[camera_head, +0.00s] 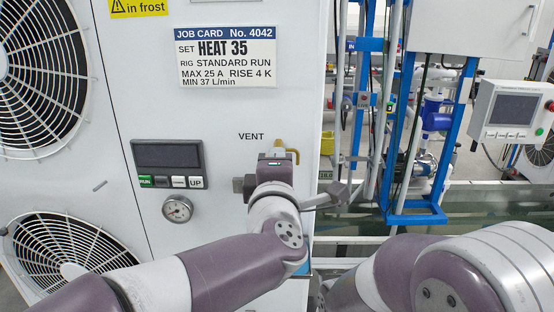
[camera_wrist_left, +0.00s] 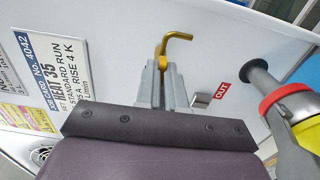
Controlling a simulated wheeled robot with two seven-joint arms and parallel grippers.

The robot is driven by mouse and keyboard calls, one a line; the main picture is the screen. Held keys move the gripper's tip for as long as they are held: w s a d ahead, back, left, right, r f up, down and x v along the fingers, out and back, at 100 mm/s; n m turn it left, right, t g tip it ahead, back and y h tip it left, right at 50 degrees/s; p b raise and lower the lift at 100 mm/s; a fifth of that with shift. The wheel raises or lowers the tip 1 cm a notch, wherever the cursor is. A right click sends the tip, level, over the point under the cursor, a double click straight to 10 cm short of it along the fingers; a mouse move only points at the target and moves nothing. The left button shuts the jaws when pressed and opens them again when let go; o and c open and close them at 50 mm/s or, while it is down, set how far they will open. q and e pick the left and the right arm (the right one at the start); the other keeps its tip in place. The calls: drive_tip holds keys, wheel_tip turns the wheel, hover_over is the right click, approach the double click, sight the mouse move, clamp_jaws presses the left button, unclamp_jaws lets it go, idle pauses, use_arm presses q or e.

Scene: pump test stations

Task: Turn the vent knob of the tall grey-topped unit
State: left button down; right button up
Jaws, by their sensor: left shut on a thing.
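The vent knob (camera_head: 286,148) is a gold, bent lever under the word VENT on the white front of the tall unit (camera_head: 220,120); the unit's top is out of view. My left gripper (camera_head: 277,160) is at the panel, shut on the knob, and its wrist hides the lower part in the head view. In the left wrist view the knob (camera_wrist_left: 168,48) rises from between the fingertips of my left gripper (camera_wrist_left: 163,68), its free end bent to the right. My right arm shows at the lower right of the head view, but its gripper does not.
A job card (camera_head: 226,57) is above. In the wrist view a red-and-yellow-banded fitting (camera_wrist_left: 285,100) is close on the right. Blue framing (camera_head: 398,130) with pipes stands to the right.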

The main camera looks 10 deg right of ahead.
use_arm(q)
drive_tip(key=shift+f, duration=0.2)
idle(0.4)
drive_tip(key=c, duration=1.3)
unclamp_jaws()
drive_tip(key=shift+o, duration=0.3)
drive_tip(key=shift+s+r, duration=0.1)
drive_tip(key=shift+s, duration=0.05)
drive_tip(key=b+v, duration=0.4)
drive_tip(key=v, duration=0.8)
drive_tip(key=shift+s+b, duration=0.3)
drive_tip(key=shift+a, duration=0.1)
